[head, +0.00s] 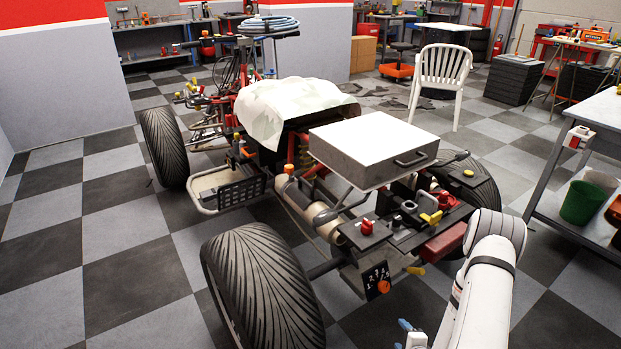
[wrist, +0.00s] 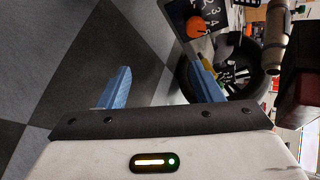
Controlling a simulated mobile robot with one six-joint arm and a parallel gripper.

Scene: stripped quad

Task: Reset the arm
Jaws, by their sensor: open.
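My gripper (head: 408,334) shows at the bottom of the head view, at the end of my white arm, low and in front of the stripped quad (head: 345,235). In the wrist view its two blue fingers (wrist: 160,88) stand wide apart with nothing between them, so it is open and empty. Beyond the fingers the wrist view shows the checkered floor, and on the right a dark plate with numbers and an orange knob (wrist: 197,26). That plate also hangs at the quad's near end in the head view (head: 378,280). Part of the gripper is cut off by the head view's lower edge.
A grey case (head: 374,150) and a white cloth (head: 290,105) lie on the quad. A large tyre (head: 262,290) stands at the near left. A workbench (head: 590,125) with a green bin (head: 583,203) is at the right. A white chair (head: 441,80) stands behind. Floor at the left is clear.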

